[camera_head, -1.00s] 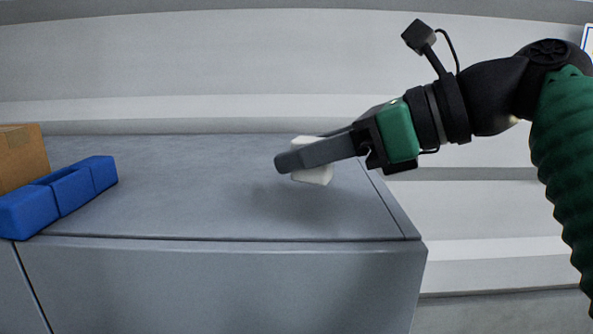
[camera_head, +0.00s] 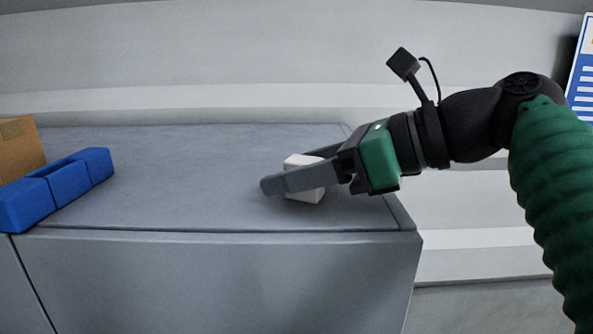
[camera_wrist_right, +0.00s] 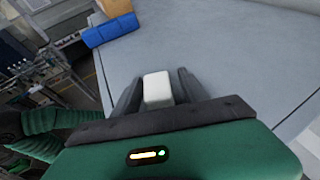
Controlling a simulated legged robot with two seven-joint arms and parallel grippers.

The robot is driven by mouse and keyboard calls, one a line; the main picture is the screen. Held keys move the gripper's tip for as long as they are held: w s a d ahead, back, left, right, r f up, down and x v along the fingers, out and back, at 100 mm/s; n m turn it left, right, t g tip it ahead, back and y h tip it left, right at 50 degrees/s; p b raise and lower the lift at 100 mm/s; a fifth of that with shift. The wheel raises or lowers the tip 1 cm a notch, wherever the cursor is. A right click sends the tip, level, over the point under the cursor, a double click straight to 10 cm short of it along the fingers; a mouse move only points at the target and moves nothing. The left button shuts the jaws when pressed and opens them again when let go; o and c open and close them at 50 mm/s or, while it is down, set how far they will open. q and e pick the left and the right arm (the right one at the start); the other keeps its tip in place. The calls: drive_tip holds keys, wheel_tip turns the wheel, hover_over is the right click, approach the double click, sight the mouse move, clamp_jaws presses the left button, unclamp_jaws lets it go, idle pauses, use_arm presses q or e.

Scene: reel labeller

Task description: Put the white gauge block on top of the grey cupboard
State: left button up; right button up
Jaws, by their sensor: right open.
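The white gauge block (camera_head: 305,186) is on the right part of the grey cupboard's (camera_head: 170,195) top, and appears to rest on it. My right gripper (camera_head: 290,172) is low over the cupboard top with its fingers on either side of the block. The near finger hides part of the block in the head view. In the right wrist view, the block (camera_wrist_right: 157,89) stands between the two open fingers (camera_wrist_right: 158,85), with a gap visible on its right side. My left gripper is not in view.
A blue bin-like object (camera_head: 60,188) and a cardboard box (camera_head: 20,146) are at the left of the cupboard top. The middle of the top is clear. The cupboard's right edge is close to the right gripper. A blue and white sign (camera_head: 582,80) is at the far right.

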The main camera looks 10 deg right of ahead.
drive_tip(key=shift+s+r, duration=0.1)
drive_tip(key=shift+s, duration=0.05)
drive_tip(key=b+v, duration=0.1)
drive_tip(key=v, duration=1.1)
drive_tip(key=shift+d, duration=0.3)
drive_tip(key=shift+a, duration=0.15)
drive_tip(key=shift+a, duration=0.15)
